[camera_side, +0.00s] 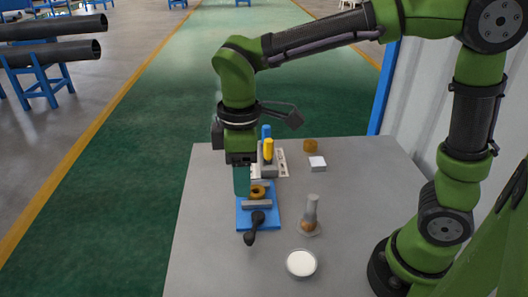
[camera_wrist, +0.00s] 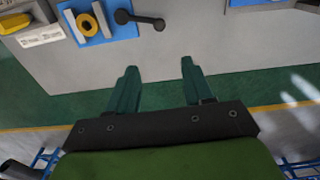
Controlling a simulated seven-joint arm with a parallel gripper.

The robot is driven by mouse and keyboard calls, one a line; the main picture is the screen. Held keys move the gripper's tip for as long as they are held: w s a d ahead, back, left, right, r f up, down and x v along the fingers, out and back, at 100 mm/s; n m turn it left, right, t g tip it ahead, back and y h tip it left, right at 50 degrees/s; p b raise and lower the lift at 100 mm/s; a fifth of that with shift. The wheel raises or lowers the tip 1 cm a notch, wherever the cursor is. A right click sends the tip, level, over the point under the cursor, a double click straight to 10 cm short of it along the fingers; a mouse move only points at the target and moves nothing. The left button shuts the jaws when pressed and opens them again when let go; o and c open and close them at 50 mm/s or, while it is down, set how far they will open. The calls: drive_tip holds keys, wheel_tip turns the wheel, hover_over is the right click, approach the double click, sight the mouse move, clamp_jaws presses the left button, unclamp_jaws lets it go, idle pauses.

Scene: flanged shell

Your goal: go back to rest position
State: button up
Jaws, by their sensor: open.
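My gripper (camera_side: 242,180) points down near the left part of the table in the side view, beside or above a blue fixture. In the wrist view, the two teal fingers of my gripper (camera_wrist: 159,68) stand wide apart with nothing between them. The blue fixture (camera_side: 245,219) has grey jaws and a black handle (camera_side: 254,226). A brass-yellow flanged ring (camera_side: 258,191) sits between its jaws. The ring (camera_wrist: 86,23) and the blue fixture (camera_wrist: 122,32) also show at the upper left of the wrist view, apart from the fingers.
Behind the fixture stands a grey holder with a yellow-topped part (camera_side: 268,150) and a blue-topped part (camera_side: 266,131). A brass piece (camera_side: 310,146), a white block (camera_side: 317,162), a grey upright tool (camera_side: 311,212) and a white-filled dish (camera_side: 301,263) stand rightward. The grey table (camera_side: 375,190) has free room at right.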

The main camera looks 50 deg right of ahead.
drive_tip(key=s+d+r+m+t+y, duration=0.1)
drive_tip(key=s+d+m+t, duration=0.2)
drive_tip(key=d+m, duration=0.3)
drive_tip(key=s+d+r+m+t, duration=0.2)
drive_tip(key=s+d+m+t, duration=0.2)
drive_tip(key=d+m, duration=0.3)
drive_tip(key=shift+s+d+r+y, duration=0.15)
drive_tip(key=shift+s+r+y, duration=0.2)
drive_tip(key=shift+s, duration=0.3)
